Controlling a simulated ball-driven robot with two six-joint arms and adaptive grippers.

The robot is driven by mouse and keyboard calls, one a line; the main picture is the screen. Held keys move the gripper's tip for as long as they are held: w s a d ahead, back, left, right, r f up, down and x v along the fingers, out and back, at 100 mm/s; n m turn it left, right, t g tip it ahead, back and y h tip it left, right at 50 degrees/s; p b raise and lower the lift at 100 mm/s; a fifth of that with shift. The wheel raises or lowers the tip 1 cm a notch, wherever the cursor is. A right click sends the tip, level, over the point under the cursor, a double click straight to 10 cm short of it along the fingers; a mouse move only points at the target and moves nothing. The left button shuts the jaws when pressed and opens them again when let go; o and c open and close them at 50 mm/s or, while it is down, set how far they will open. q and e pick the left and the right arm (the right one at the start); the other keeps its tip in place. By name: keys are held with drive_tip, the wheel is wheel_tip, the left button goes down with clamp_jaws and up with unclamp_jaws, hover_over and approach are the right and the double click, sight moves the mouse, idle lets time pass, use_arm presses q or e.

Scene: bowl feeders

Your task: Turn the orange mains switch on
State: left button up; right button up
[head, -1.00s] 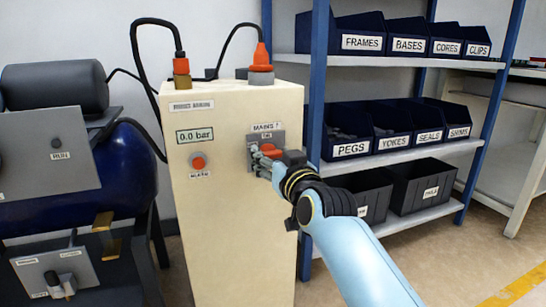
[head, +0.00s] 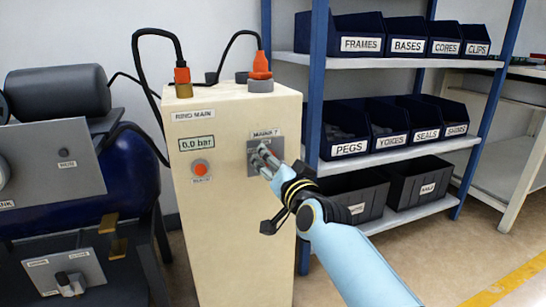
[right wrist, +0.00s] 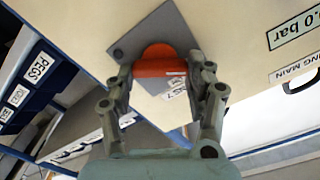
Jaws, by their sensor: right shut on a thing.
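The orange mains switch (right wrist: 155,62) is a rounded orange knob on a grey plate (right wrist: 172,28), seen in the right wrist view. My right gripper (right wrist: 163,72) is shut on it, with one finger on each side. In the head view the grey plate (head: 252,168) is on the front of the cream cabinet, under a MAINS label (head: 265,133). My right gripper (head: 264,157) covers the knob there, so its angle cannot be told in that view. My left gripper is not in view.
The cream cabinet (head: 225,245) also bears a 0.0 bar display (head: 197,143) and a red button (head: 201,169), left of the plate. A blue shelf rack (head: 317,90) with labelled bins stands close on the right. A blue tank machine (head: 130,185) stands on the left.

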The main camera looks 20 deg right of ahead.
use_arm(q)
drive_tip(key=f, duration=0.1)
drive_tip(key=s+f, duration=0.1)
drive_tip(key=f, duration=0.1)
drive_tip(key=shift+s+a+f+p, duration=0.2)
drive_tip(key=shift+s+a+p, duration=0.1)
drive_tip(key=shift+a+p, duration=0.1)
use_arm(e)
drive_tip(key=m, duration=1.1)
drive_tip(key=shift+d+f, duration=0.1)
drive_tip(key=shift+f, duration=0.15)
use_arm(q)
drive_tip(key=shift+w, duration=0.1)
use_arm(e)
drive_tip(key=o, duration=1.2)
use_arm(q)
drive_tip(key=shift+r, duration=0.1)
use_arm(e)
drive_tip(key=shift+s, duration=0.1)
